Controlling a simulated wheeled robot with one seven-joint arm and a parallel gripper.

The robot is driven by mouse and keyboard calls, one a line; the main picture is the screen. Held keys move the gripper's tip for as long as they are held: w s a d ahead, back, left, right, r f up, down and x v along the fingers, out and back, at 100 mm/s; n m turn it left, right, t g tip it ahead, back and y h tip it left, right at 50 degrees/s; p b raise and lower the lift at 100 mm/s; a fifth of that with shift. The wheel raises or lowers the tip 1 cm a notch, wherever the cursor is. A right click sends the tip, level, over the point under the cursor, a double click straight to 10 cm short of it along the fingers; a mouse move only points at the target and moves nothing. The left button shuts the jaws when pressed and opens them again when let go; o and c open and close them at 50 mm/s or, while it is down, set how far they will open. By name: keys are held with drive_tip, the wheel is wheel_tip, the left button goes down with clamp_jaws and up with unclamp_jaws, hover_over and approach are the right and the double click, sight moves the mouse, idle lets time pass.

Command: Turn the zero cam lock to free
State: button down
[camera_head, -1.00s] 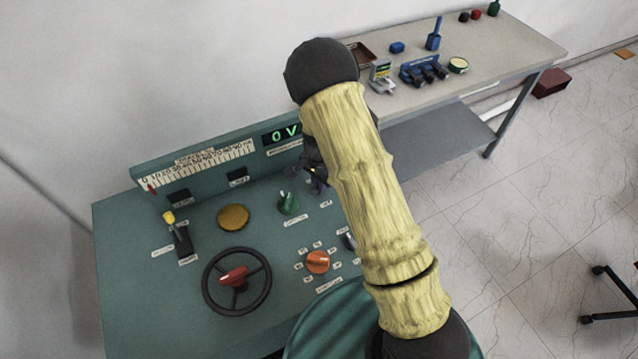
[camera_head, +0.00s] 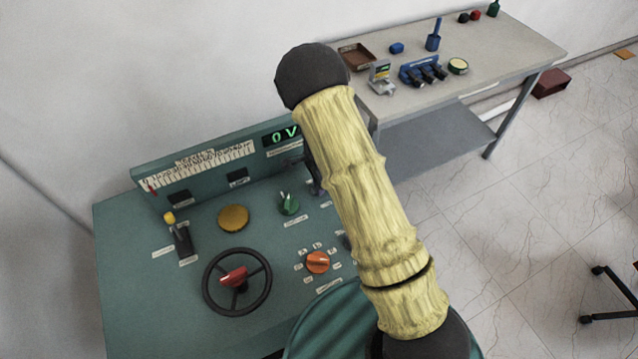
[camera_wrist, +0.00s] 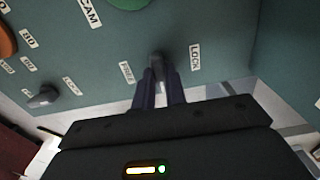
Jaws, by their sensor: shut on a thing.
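The zero cam lock is a small dark grey knob (camera_wrist: 156,60) on the green panel in the wrist view. It stands between a FREE label (camera_wrist: 127,72) on the left and a LOCK label (camera_wrist: 195,57) on the right. My gripper (camera_wrist: 159,82) is shut on this knob, its two dark fingers on either side of it. The fingers hide part of the knob, so I cannot tell exactly where it points. In the head view my arm hides the lock and most of the gripper.
The green console (camera_head: 130,290) carries a black handwheel (camera_head: 210,303), an orange knob (camera_head: 317,262), a green knob (camera_head: 288,204), a yellow knob (camera_head: 233,217) and a yellow-tipped lever (camera_head: 170,218). A display (camera_head: 283,136) reads 0 V. A workbench (camera_head: 500,55) stands behind at the right.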

drive_tip(key=shift+a, duration=0.1)
drive_tip(key=c, duration=1.4)
unclamp_jaws()
drive_tip(key=shift+c, duration=0.2)
wheel_tip(320, 180, up, 18)
drive_tip(key=b, duration=0.3)
drive_tip(key=shift+f, duration=0.25)
drive_tip(key=s+d+r+n+t, duration=0.1)
drive_tip(key=s+d+n, duration=0.4)
drive_tip(key=s, duration=0.4)
drive_tip(key=s+d+r+n+t, duration=0.1)
drive_tip(key=s+d+n, duration=0.5)
drive_tip(key=s+n, duration=0.2)
drive_tip(key=shift+s+d+n+t, duration=0.3)
drive_tip(key=shift+s, duration=0.2)
